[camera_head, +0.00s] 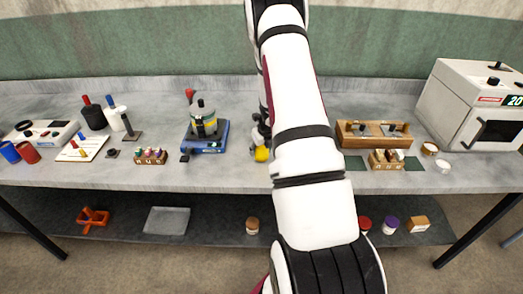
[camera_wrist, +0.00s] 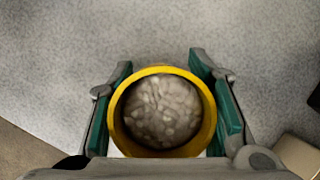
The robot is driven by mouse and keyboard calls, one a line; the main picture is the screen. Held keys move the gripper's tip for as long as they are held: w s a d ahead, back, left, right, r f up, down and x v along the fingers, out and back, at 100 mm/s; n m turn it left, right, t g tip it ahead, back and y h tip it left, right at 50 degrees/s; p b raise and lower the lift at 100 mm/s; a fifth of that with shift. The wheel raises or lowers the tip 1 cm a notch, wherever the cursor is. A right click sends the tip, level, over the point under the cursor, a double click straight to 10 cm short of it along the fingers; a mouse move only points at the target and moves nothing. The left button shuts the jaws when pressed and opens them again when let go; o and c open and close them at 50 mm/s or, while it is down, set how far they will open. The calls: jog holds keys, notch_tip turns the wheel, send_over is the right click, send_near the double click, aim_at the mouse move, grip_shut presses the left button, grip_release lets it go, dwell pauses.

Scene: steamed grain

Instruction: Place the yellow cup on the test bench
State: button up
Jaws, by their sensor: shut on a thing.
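The yellow cup (camera_wrist: 161,71) is between the green-padded fingers of my gripper (camera_wrist: 165,105) in the wrist view, and the gripper is shut on it. The cup is seen from above and holds a greyish, grainy mass. In the head view the cup (camera_head: 262,154) shows beside my arm, over the front part of the grey test bench (camera_head: 225,174). My arm hides part of the gripper (camera_head: 262,138) there. I cannot tell whether the cup's base touches the bench.
A pot on a blue heater (camera_head: 205,143) stands left of the cup. A vial rack (camera_head: 150,157) is farther left. A wooden rack (camera_head: 350,140) and a white oven (camera_head: 470,110) are at right. Bare bench lies between the heater and my arm.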

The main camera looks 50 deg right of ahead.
jog(key=shift+f, duration=0.4)
jog(key=shift+f, duration=0.15)
jog(key=o, duration=1.2)
